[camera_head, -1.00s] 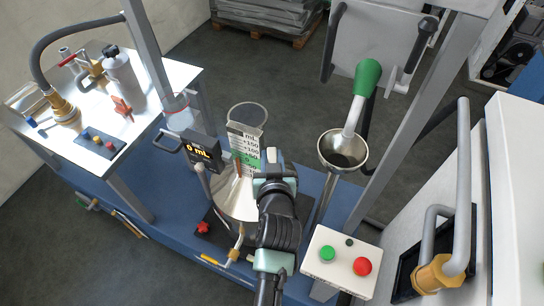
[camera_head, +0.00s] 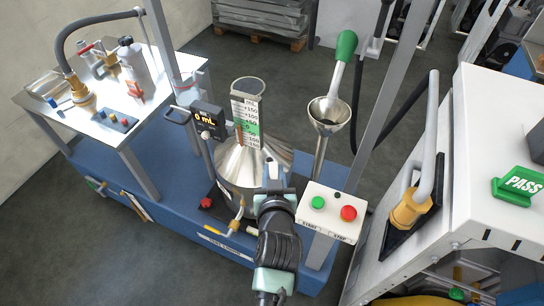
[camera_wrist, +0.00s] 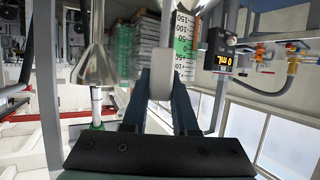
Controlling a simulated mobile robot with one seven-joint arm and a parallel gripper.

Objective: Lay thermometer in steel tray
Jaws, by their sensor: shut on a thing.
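My gripper (camera_head: 273,174) is low at the front of a steel vessel with a scaled neck (camera_head: 245,164). In the wrist view its two dark fingers (camera_wrist: 160,92) are closed on a pale grey piece (camera_wrist: 163,62). Only a short part of this piece shows, and I cannot make out whether it is the thermometer. No other thermometer shows clearly. A shallow steel tray (camera_head: 36,79) lies at the far left corner of the white-topped table, well away from my gripper. The vessel's neck and scale also show behind the fingers in the wrist view (camera_wrist: 184,45).
The table (camera_head: 75,118) also bears a grey bottle (camera_head: 134,66), a brass hose fitting (camera_head: 80,98) and a button box (camera_head: 116,122). A display reading 0 mL (camera_head: 207,117), a funnel (camera_head: 329,115) and a start-stop box (camera_head: 331,211) stand around the vessel. A white cabinet (camera_head: 490,130) is at right.

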